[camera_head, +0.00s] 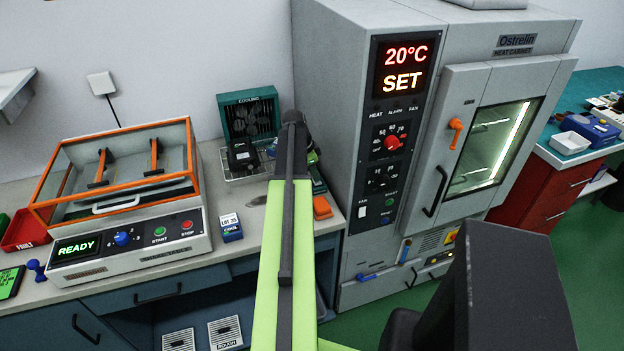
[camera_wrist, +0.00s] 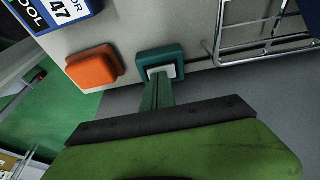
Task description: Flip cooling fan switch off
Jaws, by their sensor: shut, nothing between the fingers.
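The cooling fan (camera_head: 250,98) is a teal frame labelled COOLING with a dark fan, standing against the wall on the bench in the head view. A small teal box with a pale top plate (camera_wrist: 173,70) lies on the bench in the wrist view; its colour matches the fan, and it looks like the fan's switch box. My gripper (camera_wrist: 158,77) is shut and empty, its green fingers pointing at the pale plate. The fingers cover part of the plate, so I cannot tell the switch's position or whether they touch it. In the head view my arm hides most of this spot.
An orange block (camera_wrist: 93,68) lies left of the teal box in the wrist view. A wire rack (camera_wrist: 262,42) is on the right. In the head view, the grey heat cabinet (camera_head: 335,120) stands right of my arm, and an orange-framed glass case (camera_head: 120,205) stands left.

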